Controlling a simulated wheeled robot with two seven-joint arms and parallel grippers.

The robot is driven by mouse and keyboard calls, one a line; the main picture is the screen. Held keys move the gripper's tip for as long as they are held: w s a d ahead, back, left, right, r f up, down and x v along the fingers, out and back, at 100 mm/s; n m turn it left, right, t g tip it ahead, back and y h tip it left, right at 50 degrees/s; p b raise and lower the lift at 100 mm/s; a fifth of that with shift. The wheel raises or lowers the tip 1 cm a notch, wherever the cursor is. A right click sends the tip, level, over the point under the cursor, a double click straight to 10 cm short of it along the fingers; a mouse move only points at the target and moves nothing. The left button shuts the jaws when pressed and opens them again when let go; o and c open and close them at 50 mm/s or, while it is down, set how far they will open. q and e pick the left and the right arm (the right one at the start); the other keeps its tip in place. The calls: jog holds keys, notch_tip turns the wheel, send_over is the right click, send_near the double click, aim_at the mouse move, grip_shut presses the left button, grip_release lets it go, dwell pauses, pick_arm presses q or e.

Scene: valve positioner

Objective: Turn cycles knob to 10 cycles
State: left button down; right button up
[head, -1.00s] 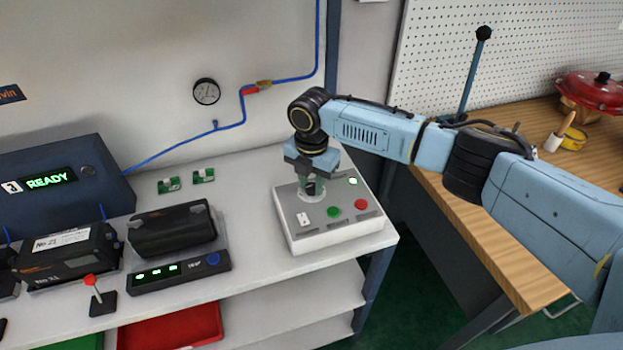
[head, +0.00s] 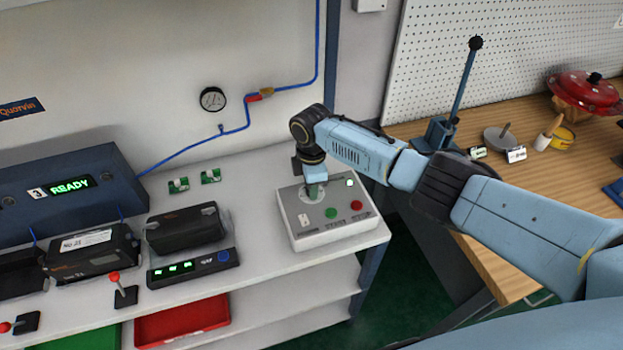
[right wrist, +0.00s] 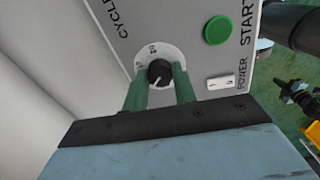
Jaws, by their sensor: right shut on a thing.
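The control box (head: 335,237) stands on the right end of the white bench, with a green button (head: 331,212), a red button (head: 356,205) and a white switch. My right gripper (head: 314,190) points down over the box's far left part. In the right wrist view its green fingers (right wrist: 160,90) are around the black cycles knob (right wrist: 160,73), one on each side, shut on it. The knob's white pointer line shows, and part of its dial is visible above it. Some dial marks are hidden or too small to read. The left gripper is not in view.
A blue unit (head: 70,188) reading READY, black positioners (head: 185,229) and a small lit panel (head: 195,267) stand to the left. A wooden bench (head: 500,245) is at right. Bare bench top lies left of the box.

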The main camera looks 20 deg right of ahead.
jog(key=shift+r+m+p, duration=0.1)
jog(key=shift+m+p, duration=0.3)
jog(key=shift+m, duration=0.4)
jog(key=shift+d, duration=0.1)
jog(key=o, duration=1)
notch_tip(320, 180, up, 13)
jog(key=shift+r+p, duration=0.15)
jog(key=shift+p, duration=0.2)
